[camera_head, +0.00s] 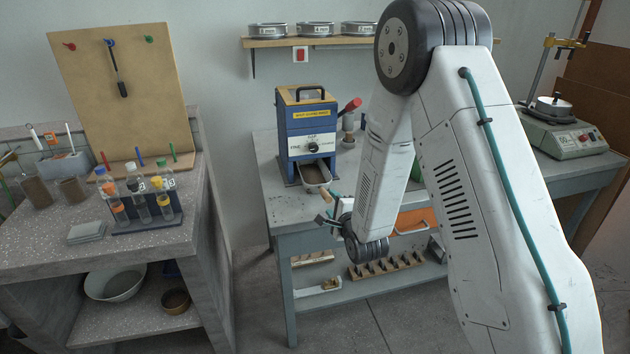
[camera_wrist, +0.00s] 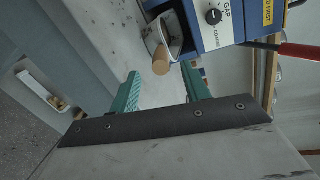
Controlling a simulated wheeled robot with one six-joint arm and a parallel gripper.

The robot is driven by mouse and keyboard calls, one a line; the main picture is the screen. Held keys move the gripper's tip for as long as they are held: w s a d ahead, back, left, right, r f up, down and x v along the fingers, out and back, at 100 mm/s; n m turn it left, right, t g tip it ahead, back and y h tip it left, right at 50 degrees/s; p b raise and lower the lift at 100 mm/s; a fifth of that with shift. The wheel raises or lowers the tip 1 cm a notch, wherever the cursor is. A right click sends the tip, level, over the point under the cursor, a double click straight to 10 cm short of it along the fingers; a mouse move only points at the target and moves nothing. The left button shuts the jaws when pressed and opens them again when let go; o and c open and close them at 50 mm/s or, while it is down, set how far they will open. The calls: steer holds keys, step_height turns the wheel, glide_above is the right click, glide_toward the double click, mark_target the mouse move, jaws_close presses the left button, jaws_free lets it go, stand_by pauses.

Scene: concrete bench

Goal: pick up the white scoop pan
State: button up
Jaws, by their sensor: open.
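The white scoop pan (camera_head: 314,174) sits in the lower opening of the blue machine on the grey bench, its wooden handle pointing out toward my gripper. In the wrist view the pan (camera_wrist: 153,38) shows at the top, with its round handle end (camera_wrist: 161,62) facing the camera. My gripper (camera_head: 329,213) is beside the bench's front edge, close to the handle. Its two teal fingers (camera_wrist: 160,72) are open and empty. In the wrist view the handle end appears between and just beyond the fingertips. Contact is not visible.
The blue machine (camera_head: 308,135) stands close behind the pan. A red-handled tool (camera_head: 350,108) is to its right. The bench top (camera_head: 275,207) is clear left of the pan. A lower shelf (camera_head: 340,300) holds a wooden rack (camera_head: 388,266). Another bench (camera_head: 190,232) stands left.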

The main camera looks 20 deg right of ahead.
mark_target(325, 194)
steer(key=w, duration=0.2)
steer(key=w+f, duration=0.1)
steer(key=w, duration=0.4)
steer(key=shift+w+a+f, duration=0.1)
steer(key=shift+w+f, duration=0.05)
steer(key=shift+w, duration=0.15)
jaws_close()
